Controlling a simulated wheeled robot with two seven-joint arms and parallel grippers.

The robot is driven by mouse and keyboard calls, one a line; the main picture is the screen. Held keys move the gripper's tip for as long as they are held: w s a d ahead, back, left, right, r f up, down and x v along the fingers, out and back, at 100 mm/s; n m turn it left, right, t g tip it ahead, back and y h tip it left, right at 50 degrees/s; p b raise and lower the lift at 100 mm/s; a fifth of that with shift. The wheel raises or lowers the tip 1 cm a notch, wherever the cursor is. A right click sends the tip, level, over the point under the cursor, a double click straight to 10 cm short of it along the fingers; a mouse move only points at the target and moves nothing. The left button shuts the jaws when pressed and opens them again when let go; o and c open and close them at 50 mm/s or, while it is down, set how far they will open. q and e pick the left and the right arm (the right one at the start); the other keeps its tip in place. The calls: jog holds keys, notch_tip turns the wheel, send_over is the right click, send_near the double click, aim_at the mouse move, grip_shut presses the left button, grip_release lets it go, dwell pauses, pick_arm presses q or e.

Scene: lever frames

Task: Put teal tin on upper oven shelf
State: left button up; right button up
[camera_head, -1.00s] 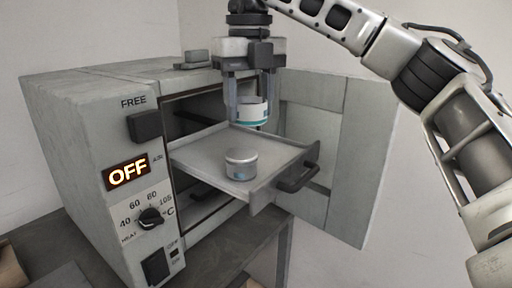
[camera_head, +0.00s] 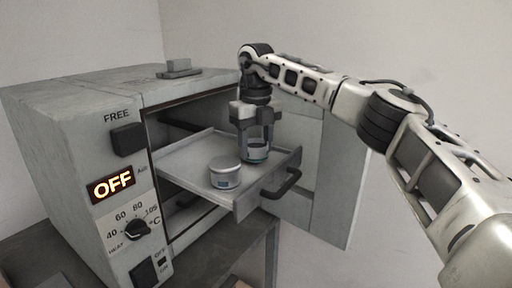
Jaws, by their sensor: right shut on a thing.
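The teal tin (camera_head: 257,153), pale with a teal band at its lower edge, is between the fingers of my right gripper (camera_head: 256,147). The gripper points down and is shut on it. The tin is low over the back right part of the pulled-out upper oven shelf (camera_head: 192,158); I cannot tell whether it touches the shelf. A second round grey tin (camera_head: 225,172) with a bluish label stands on the shelf, left of and nearer than the held tin. My left gripper is not in view.
The grey oven (camera_head: 75,130) has its display reading OFF. Its door (camera_head: 325,180) stands open at the right, behind the shelf. The shelf has a dark front handle (camera_head: 282,184). A small block on a plate (camera_head: 179,68) lies on the oven top.

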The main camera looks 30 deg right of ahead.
jog(key=shift+f, duration=0.65)
jog(key=shift+f, duration=0.1)
jog(key=o, duration=1)
notch_tip(320, 180, up, 12)
jog(key=shift+p, duration=0.3)
jog(key=shift+s, duration=0.1)
